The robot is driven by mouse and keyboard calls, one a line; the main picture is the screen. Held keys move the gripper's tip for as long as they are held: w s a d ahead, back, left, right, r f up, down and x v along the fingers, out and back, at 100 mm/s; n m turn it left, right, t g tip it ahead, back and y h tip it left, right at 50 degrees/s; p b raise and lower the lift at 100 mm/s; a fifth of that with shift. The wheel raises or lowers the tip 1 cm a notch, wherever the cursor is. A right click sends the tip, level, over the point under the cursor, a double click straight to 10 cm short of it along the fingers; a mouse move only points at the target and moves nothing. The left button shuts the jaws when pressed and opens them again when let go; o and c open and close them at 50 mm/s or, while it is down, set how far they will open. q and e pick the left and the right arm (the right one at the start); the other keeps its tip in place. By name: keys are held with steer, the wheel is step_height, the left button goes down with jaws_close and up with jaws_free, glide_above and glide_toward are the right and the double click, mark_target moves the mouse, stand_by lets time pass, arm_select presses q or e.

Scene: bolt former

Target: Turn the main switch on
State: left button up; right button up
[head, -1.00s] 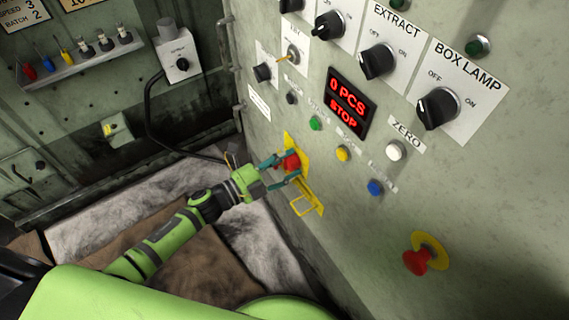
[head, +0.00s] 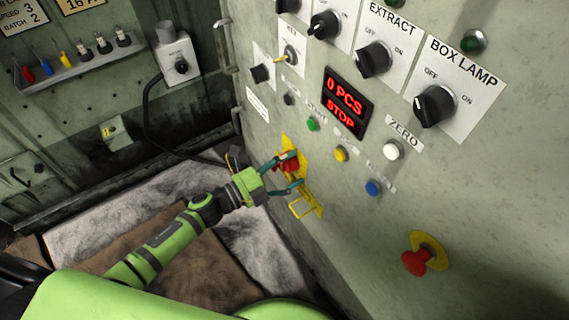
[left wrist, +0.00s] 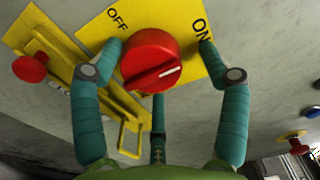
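The main switch is a red knob (left wrist: 151,58) on a yellow plate (left wrist: 95,28) marked OFF and ON. The knob's white mark points right, on the ON side, below that label. In the head view the red knob (head: 289,163) sits low on the panel, partly behind a finger. My left gripper (left wrist: 163,48) is open, with one teal finger on each side of the knob. Small gaps show between the fingertips and the knob. The left gripper also shows in the head view (head: 284,174). My right gripper is in neither view.
A yellow hasp (left wrist: 128,138) and a smaller red button (left wrist: 30,68) are close to the left finger in the wrist view. A red emergency button (head: 418,260) juts out at lower right. The display (head: 346,101) reads 0 PCS, STOP.

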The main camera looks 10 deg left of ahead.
arm_select(q)
steer(key=shift+a+f, duration=0.15)
steer(key=shift+a, duration=0.2)
steer(key=v, duration=1.1)
steer(key=shift+s, duration=0.3)
steer(key=shift+a, duration=0.1)
